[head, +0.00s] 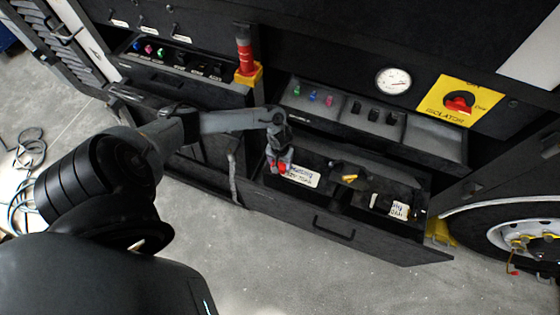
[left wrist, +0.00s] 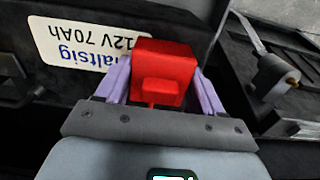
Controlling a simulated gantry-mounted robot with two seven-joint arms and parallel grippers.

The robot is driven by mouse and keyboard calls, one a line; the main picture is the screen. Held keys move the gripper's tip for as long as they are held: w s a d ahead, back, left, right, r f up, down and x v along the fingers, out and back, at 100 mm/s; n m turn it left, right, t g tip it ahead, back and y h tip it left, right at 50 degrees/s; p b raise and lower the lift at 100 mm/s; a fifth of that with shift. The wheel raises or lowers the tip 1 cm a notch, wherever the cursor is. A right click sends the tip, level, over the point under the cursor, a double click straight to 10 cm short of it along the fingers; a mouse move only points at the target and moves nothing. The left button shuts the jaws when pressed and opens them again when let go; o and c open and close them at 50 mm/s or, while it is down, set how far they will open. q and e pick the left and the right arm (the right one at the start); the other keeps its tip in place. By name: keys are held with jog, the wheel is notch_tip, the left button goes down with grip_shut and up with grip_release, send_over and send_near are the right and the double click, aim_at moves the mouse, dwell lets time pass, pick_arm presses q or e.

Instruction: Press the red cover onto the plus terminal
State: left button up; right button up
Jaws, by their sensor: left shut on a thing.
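My left gripper (head: 279,163) reaches down into the open battery drawer (head: 345,235) in the head view. In the left wrist view, its two purple fingers (left wrist: 163,85) are shut on the red cover (left wrist: 163,65), a boxy red cap with a small raised block on its face. The cover also shows small and red at the fingertips in the head view (head: 284,168). It is beside a battery's white label (head: 303,176) reading 12V 70Ah. I cannot tell whether the cover touches a terminal; the plus terminal is not clearly visible. My right gripper is out of view.
Right of the cover, a second battery has a grey post (left wrist: 275,75) on top. Above are a switch panel (head: 420,140) and a red isolator switch (head: 459,103). The floor in front is clear.

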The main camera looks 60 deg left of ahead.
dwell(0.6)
pick_arm(q)
jog(key=shift+p, duration=0.45)
dwell(0.4)
jog(key=shift+p, duration=0.4)
dwell(0.4)
jog(key=shift+f, duration=0.1)
dwell(0.6)
jog(key=shift+f, duration=0.45)
dwell(0.5)
jog(key=o, duration=1.1)
jog(key=shift+o, duration=0.3)
jog(key=shift+r, duration=0.15)
